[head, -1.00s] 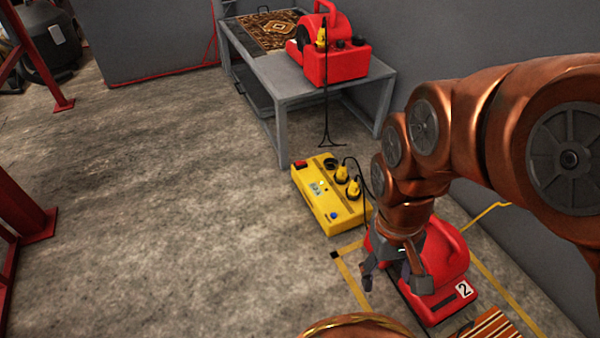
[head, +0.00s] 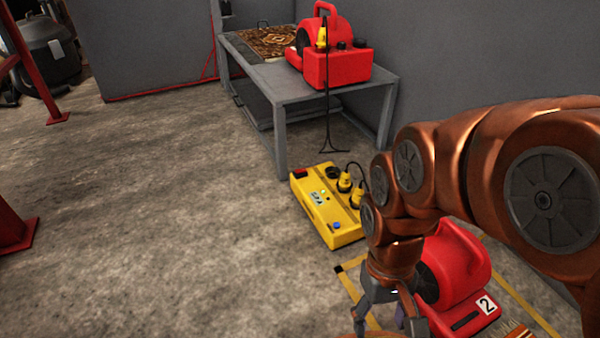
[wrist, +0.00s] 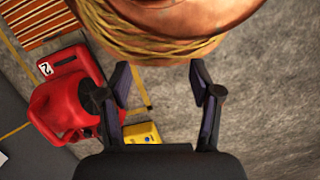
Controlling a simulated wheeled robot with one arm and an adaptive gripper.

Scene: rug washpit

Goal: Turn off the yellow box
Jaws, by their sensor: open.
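The yellow box (head: 318,222) lies on the concrete floor in front of the grey table. A red switch (head: 299,174) is at its far left corner, a green light (head: 323,192) glows on top, and a blue button (head: 337,225) is near its front end. Two yellow plugs with black cables stand on its right side. My gripper (head: 388,318) is open and empty, pointing down nearer the camera and to the right of the box, apart from it. In the wrist view, my open gripper (wrist: 162,85) shows, and only a corner of the yellow box (wrist: 146,132) is visible.
A red blower marked 2 (head: 455,270) stands just right of my gripper inside yellow floor lines. Another red blower (head: 335,65) and a patterned rug (head: 265,40) rest on the grey table (head: 275,83). A wall is at right. Floor left of the box is clear.

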